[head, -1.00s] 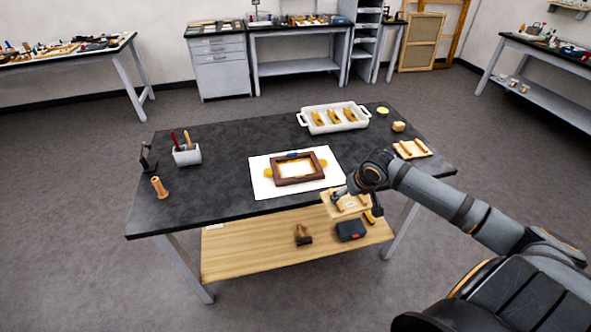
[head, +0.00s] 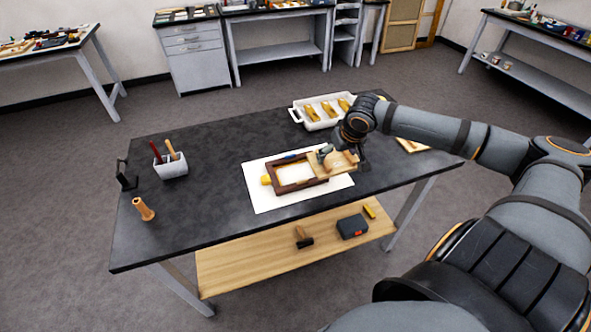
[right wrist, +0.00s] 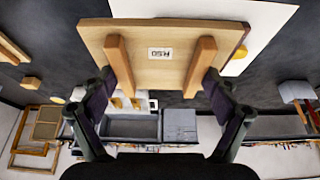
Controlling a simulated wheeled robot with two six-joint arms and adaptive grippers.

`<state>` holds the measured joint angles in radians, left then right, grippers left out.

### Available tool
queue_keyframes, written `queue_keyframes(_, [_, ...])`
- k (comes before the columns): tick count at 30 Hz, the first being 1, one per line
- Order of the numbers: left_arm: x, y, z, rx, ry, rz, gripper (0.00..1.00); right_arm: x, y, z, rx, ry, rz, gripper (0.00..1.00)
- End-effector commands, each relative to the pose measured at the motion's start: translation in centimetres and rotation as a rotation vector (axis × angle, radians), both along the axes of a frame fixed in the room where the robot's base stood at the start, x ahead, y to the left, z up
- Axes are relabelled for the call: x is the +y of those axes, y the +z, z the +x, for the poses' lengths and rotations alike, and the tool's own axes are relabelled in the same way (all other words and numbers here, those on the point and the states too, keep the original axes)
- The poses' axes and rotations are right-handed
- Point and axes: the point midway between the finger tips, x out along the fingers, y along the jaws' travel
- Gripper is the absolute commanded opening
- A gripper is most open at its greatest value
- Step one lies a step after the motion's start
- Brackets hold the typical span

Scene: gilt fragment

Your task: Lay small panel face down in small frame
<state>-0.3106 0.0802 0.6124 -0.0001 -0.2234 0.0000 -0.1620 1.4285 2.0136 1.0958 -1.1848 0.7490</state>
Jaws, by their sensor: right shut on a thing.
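The small panel (head: 338,168) is a thin tan board. Two wooden battens and a small white label show on its back in the right wrist view (right wrist: 160,78). My right gripper (head: 339,156) is shut on the panel, its fingers against the battens. The small frame (head: 285,188) is dark brown and lies on a white sheet (head: 262,203), with a yellow piece at its left side. The panel covers the frame's right part in the head view; I cannot tell whether they touch. My left gripper is out of view.
A white tray (head: 297,117) with several yellow pieces stands behind. A tool cup (head: 171,170), a dark stand (head: 126,178) and a wooden piece (head: 143,209) are at the left of the black table (head: 200,215). A lower shelf (head: 240,265) holds a black box (head: 352,227).

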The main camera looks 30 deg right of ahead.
Motion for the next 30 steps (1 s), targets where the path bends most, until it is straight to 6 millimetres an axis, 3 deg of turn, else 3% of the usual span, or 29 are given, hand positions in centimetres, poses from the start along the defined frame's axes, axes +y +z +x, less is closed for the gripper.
queue_keyframes(1, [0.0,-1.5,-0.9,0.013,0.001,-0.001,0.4,0.3,-0.9,0.5,-0.011,-0.004,0.013,0.54])
queue_keyframes(3, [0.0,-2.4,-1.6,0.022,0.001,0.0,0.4,0.6,-1.1,1.0,-0.012,-0.002,0.014,0.54])
queue_keyframes(7, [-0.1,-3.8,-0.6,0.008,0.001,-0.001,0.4,1.7,-1.4,1.9,-0.002,0.012,0.026,0.54])
queue_keyframes(12, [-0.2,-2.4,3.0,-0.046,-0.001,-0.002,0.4,2.4,-1.7,3.8,0.003,0.01,0.022,0.54])
queue_keyframes(14, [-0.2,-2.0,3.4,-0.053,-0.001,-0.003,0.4,2.6,-2.0,4.7,0.003,0.008,0.023,0.54])
queue_keyframes(19, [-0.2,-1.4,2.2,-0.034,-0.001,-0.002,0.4,4.1,-3.5,8.1,0.007,0.011,0.023,0.54])
queue_keyframes(24, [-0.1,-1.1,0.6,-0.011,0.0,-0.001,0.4,4.9,-7.3,10.7,0.01,0.01,0.016,0.54])
queue_keyframes(30, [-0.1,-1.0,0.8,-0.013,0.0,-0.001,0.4,5.2,-9.0,12.1,0.008,0.009,0.01,0.54])
